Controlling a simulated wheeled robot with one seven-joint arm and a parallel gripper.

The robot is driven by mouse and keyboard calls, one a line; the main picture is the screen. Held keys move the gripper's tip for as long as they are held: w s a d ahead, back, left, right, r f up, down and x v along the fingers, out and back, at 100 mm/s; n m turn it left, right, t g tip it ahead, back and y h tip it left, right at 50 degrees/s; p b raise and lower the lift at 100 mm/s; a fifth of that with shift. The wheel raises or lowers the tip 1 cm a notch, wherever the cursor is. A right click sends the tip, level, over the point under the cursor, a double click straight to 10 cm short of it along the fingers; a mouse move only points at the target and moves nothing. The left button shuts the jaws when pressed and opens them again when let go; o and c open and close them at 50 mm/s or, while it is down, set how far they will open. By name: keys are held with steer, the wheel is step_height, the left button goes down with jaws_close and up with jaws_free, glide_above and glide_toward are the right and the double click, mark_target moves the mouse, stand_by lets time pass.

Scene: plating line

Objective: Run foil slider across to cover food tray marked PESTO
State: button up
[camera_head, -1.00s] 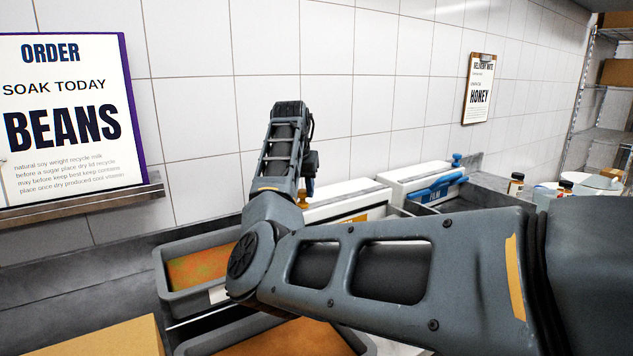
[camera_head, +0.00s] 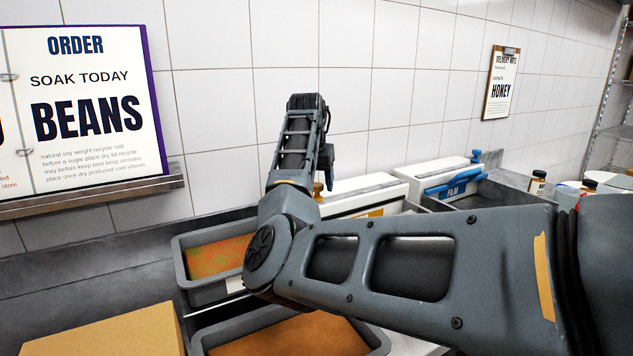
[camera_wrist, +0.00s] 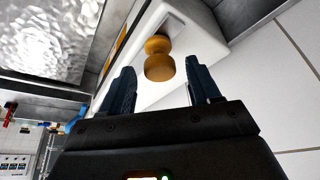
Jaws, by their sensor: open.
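A brass-coloured knob (camera_wrist: 158,60) stands on a white dispenser box (camera_wrist: 185,40) in the wrist view. My gripper (camera_wrist: 160,68) is open, with one dark finger to each side of the knob and no visible grip on it. In the head view the knob (camera_head: 318,190) shows just below my gripper, beside the white box (camera_head: 350,190) with an orange label. Shiny foil (camera_wrist: 45,35) fills the wrist view's upper left. A grey tray (camera_head: 184,270) holds orange-green food, and another grey tray (camera_head: 205,340) holds orange food. No PESTO marking is readable; my arm hides part of both trays.
A blue slider marked FILM (camera_head: 455,187) sits on a second white box to the right. Jars (camera_head: 537,183) stand further right. A cardboard box (camera_head: 110,335) is at the front left. The tiled wall rises close behind the dispensers.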

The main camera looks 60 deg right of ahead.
steer(key=b+v, duration=0.1)
steer(key=v, duration=0.6)
steer(key=shift+r, duration=0.3)
steer(key=shift+a, duration=0.2)
